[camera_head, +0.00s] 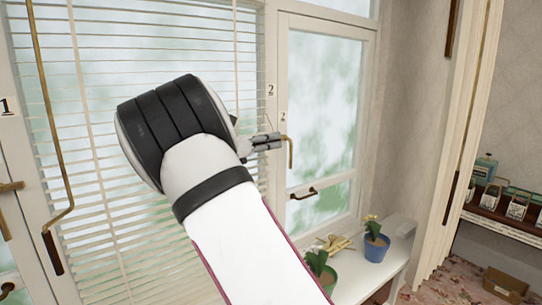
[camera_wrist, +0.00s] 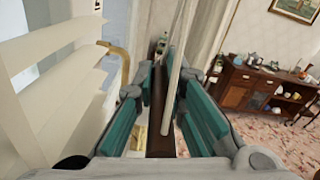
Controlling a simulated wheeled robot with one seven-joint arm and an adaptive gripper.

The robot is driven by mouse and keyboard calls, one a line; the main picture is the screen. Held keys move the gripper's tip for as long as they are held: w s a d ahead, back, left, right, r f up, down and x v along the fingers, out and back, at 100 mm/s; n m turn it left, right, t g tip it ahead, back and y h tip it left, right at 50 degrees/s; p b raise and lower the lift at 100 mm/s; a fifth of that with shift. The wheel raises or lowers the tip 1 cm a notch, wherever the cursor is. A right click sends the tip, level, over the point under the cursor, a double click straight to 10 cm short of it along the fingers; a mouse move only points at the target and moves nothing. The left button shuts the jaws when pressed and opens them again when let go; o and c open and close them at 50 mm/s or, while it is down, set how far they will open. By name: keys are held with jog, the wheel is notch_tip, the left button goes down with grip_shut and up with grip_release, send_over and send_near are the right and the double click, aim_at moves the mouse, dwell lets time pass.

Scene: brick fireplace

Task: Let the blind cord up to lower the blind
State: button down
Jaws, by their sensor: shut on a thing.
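The white slatted blind (camera_head: 190,60) hangs over the left window in the head view, with slats spread down much of the glass. Its slats (camera_wrist: 50,90) show close on the left in the wrist view. My gripper (camera_head: 278,141) is in front of the window frame at the blind's right edge. In the wrist view, my gripper (camera_wrist: 178,105) has its teal pads around a pale cord (camera_wrist: 180,65), beside a dark brown strip (camera_wrist: 158,115). It is shut on the cord; exact contact is hard to see. My arm hides part of the blind.
A brass window handle (camera_head: 291,152) is just right of my gripper. A white sill (camera_head: 345,282) below holds a blue pot (camera_head: 376,249) and other plants. A curtain (camera_head: 470,150) hangs to the right. A brown sideboard (camera_wrist: 260,92) stands beyond.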

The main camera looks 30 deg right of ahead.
jog(key=shift+r, duration=0.25)
jog(key=c, duration=1.6)
grip_release()
jog(key=shift+c, duration=0.2)
jog(key=shift+s, duration=0.15)
jog(key=a, duration=1.2)
jog(key=shift+s, duration=0.1)
jog(key=shift+s+f, duration=0.1)
